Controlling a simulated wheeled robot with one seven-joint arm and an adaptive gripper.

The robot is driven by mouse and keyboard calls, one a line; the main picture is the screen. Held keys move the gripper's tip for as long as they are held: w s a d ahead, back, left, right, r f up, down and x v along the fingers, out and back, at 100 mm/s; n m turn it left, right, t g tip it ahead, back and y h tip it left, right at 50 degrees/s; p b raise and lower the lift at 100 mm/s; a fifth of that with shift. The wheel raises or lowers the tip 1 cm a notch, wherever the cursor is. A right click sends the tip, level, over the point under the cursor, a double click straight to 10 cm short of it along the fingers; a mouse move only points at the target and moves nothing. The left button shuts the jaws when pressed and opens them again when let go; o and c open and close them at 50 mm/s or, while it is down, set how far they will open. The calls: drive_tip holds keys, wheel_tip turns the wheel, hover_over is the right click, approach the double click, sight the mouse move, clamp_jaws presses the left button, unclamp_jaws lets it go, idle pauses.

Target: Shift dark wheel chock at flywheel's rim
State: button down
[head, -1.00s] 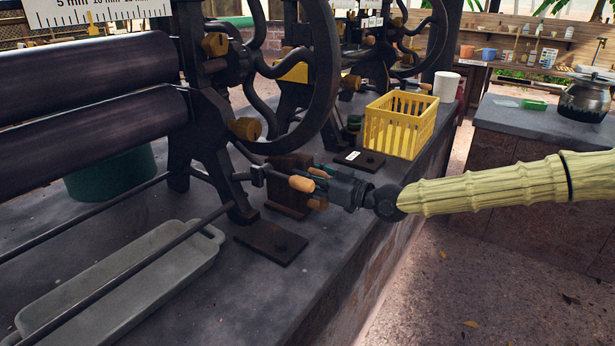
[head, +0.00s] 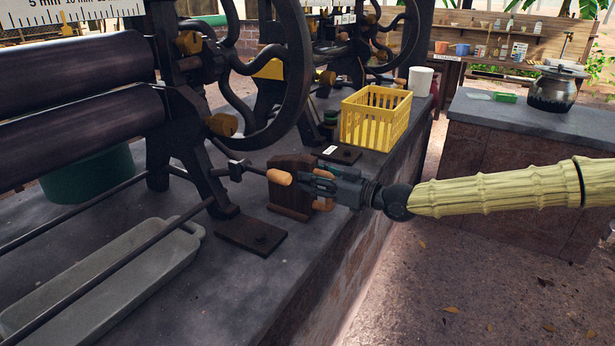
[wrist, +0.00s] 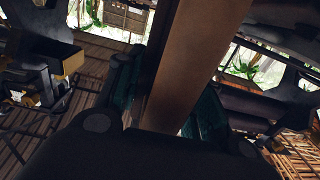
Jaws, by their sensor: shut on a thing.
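The dark wheel chock (head: 293,188) is a dark brown block on the bench in the head view, below and right of the flywheel (head: 295,70). A gap shows between it and the rim. A tan wooden grip (head: 323,204) shows at its right side. My gripper (head: 316,186) reaches in from the right and is shut on the chock at that grip. In the wrist view a brown wooden bar (wrist: 195,65) runs between the fingers. The contact is partly hidden by the fingers. The chock looks upright, its base at or close to the bench top.
A dark flat plate (head: 250,235) lies in front, and a yellow crate (head: 375,125) stands behind. A grey tray (head: 110,275) lies left. The bench edge is right of the chock.

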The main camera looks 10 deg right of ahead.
drive_tip(key=shift+s+d, duration=0.3)
drive_tip(key=c, duration=0.9)
unclamp_jaws()
drive_tip(key=shift+o, duration=0.2)
drive_tip(key=shift+d, duration=0.1)
drive_tip(key=v, duration=1.1)
drive_tip(key=shift+s+d, duration=0.25)
drive_tip(key=shift+s, duration=0.05)
